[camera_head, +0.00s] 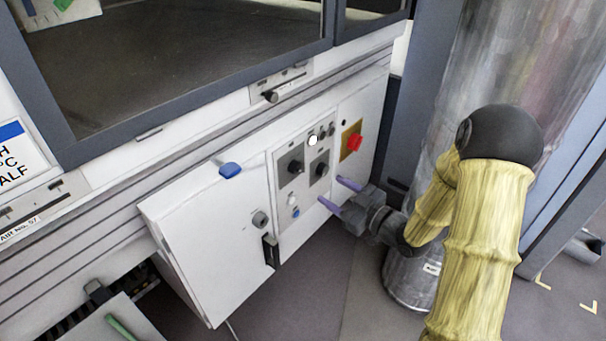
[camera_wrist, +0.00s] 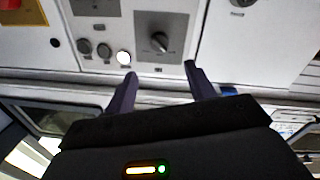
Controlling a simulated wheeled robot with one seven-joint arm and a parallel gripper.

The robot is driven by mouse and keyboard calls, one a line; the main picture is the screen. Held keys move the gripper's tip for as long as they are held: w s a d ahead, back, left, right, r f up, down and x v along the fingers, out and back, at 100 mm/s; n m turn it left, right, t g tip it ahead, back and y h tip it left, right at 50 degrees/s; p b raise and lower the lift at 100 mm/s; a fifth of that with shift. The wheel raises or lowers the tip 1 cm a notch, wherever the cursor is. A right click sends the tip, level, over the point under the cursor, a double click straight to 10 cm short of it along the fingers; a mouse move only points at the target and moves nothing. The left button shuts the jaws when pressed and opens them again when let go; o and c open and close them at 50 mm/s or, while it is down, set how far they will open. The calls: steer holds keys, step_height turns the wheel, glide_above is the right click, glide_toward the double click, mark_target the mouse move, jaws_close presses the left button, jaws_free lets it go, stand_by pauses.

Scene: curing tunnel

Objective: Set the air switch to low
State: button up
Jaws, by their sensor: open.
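The grey control panel (camera_head: 283,205) on the white cabinet has two dark rotary switches, a left one (camera_head: 295,167) and a right one (camera_head: 320,170). I cannot read their labels, so which is the air switch is unclear. My gripper (camera_head: 338,194) is open and empty, its two purple fingers pointing at the panel from the right. In the wrist view a rotary switch (camera_wrist: 160,42) on a grey plate appears between and just beyond the fingertips (camera_wrist: 159,70). It seems to be the left switch; no contact is visible. Its setting is too small to read.
A lit white lamp (camera_head: 312,140) sits above the switches; a red emergency button (camera_head: 354,143) on a yellow plate is to the right. A blue item (camera_head: 230,169) lies on the cabinet's top edge. A large metal cylinder (camera_head: 510,60) stands behind my arm.

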mark_target(301, 171)
steer(key=b+x, duration=0.2)
steer(key=x, duration=0.9)
steer(key=shift+w+a, duration=0.1)
steer(key=c, duration=1)
